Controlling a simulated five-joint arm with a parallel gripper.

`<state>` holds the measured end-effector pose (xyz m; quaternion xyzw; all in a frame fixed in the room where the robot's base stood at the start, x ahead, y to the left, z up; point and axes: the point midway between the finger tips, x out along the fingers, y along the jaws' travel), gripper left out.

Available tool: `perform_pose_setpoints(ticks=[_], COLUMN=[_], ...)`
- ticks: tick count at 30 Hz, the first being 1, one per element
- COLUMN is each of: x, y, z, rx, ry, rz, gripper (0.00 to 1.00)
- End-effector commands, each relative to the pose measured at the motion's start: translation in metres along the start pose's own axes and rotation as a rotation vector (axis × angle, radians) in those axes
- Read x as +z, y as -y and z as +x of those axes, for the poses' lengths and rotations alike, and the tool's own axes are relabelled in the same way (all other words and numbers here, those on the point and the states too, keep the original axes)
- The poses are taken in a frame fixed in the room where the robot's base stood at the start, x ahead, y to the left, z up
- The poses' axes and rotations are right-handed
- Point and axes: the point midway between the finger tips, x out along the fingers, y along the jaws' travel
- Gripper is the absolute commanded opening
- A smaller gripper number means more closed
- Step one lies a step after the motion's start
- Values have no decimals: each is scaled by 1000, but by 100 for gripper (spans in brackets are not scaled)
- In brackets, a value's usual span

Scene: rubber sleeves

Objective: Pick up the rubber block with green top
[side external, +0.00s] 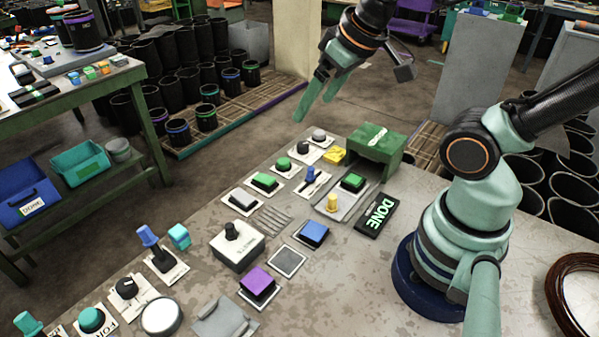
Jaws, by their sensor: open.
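Two low black blocks with green tops show in the side view. One green-topped block (353,182) sits on a grey plate near the green box. The other green-topped block (265,182) sits on a white plate further left. I cannot tell which of them is the rubber block. My gripper (315,109) is open and empty, with its two pale green fingers pointing down. It is in the air above the back edge of the table, well clear of both blocks.
A green open-fronted box (376,146) stands behind the right block, with a black DONE plate (376,215) beside it. A yellow peg (332,202), a blue-topped block (312,233), a purple-topped block (257,281) and several knobs crowd the table (345,290). Its front right is mostly bare.

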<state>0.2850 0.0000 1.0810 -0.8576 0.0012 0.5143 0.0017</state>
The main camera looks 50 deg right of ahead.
Motion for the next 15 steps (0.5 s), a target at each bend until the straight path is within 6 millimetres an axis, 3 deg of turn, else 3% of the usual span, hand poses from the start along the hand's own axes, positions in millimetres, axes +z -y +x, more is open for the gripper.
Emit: perform_pose_setpoints(ticks=[5, 15], x=[6, 53], y=[-17, -91], z=[14, 69], rx=[32, 252], ry=[67, 313], rz=[194, 1133], gripper=[95, 95])
